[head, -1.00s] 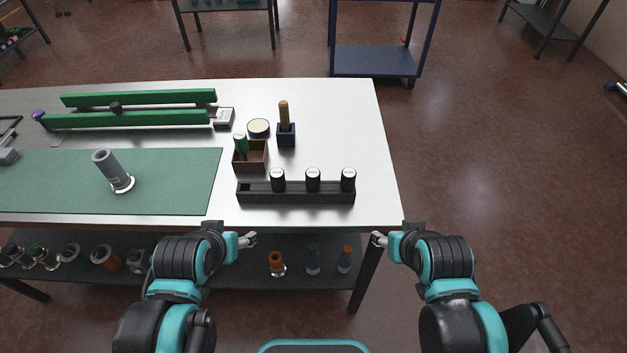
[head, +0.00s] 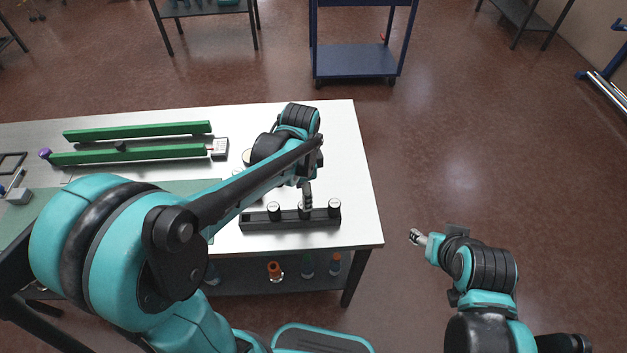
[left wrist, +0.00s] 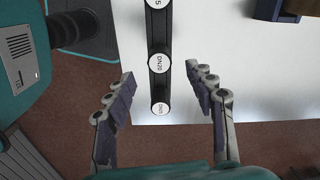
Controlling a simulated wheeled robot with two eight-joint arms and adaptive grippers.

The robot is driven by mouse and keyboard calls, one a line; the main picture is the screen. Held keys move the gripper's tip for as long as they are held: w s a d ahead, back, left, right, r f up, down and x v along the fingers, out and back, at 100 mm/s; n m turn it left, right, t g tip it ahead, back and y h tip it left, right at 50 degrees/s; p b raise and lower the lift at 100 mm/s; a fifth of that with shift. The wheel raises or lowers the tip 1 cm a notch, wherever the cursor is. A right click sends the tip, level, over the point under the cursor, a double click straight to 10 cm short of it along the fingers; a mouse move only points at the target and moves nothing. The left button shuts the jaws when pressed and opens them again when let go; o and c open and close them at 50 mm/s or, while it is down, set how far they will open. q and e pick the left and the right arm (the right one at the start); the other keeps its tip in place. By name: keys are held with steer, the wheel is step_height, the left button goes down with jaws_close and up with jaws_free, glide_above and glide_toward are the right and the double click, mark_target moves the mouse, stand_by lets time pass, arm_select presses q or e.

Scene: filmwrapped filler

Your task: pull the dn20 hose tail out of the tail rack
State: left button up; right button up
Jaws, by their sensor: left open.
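The tail rack (head: 255,224) is a long black holder near the table's front edge, with three white-topped black tails in a row. The DN20 hose tail (left wrist: 158,63) is the middle one; its label reads DN20 in the left wrist view. It stands in the rack. My left gripper (head: 307,200) is above the middle tail in the head view, partly covering it. In the left wrist view my left gripper (left wrist: 160,76) is open, one finger on each side of the rack, nothing held. My right gripper (head: 417,237) is off the table's right side; its fingers are too small to judge.
Neighbouring tails (left wrist: 160,108) stand close on both sides of the middle one. The white table (head: 352,180) is clear right of the rack. Green rails (head: 140,142) lie at the back left. My left arm hides the containers behind the rack.

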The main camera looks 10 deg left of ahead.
arm_select(q)
step_height(320, 180, down, 8)
steer(key=shift+r+b, duration=0.15)
steer(key=shift+b, duration=1.05)
steer(key=shift+c, duration=0.4)
jaws_close()
